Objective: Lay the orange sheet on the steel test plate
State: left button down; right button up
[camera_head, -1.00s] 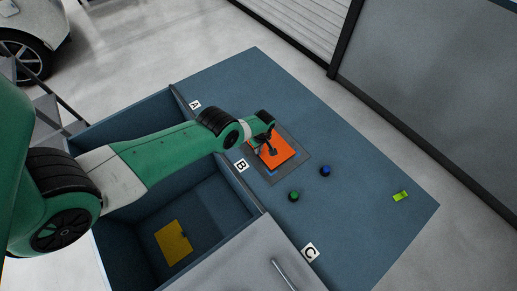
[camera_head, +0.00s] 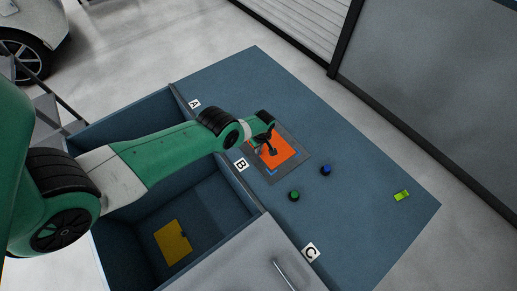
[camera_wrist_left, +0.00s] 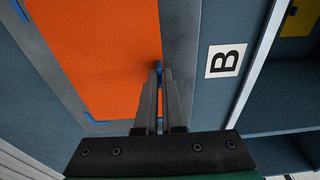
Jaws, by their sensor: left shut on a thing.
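The orange sheet (camera_head: 281,153) is over the grey steel test plate (camera_head: 283,176), within or close to its blue corner marks. It also shows in the left wrist view (camera_wrist_left: 100,50), looking flat, with grey plate border (camera_wrist_left: 60,85) along its edges. My left gripper (camera_head: 272,152) is shut on the orange sheet near an edge, and its fingers (camera_wrist_left: 161,75) point down at the plate in the wrist view. The fingers hide the exact grip. I cannot tell whether the sheet fully touches the plate. My right gripper is out of view.
A green knob (camera_head: 294,195), a blue knob (camera_head: 326,170) and a lime-green object (camera_head: 401,195) lie on the blue bench (camera_head: 350,215). An open drawer (camera_head: 210,215) holds a yellow sheet (camera_head: 172,243).

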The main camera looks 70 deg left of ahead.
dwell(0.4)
pick_arm(q)
jog(key=c, duration=1)
grip_release()
jog(key=shift+o, duration=0.2)
notch_tip(320, 180, up, 11)
jog(key=d+p, duration=0.1)
jog(key=p, duration=1.1)
jog(key=shift+w+d+r, duration=0.2)
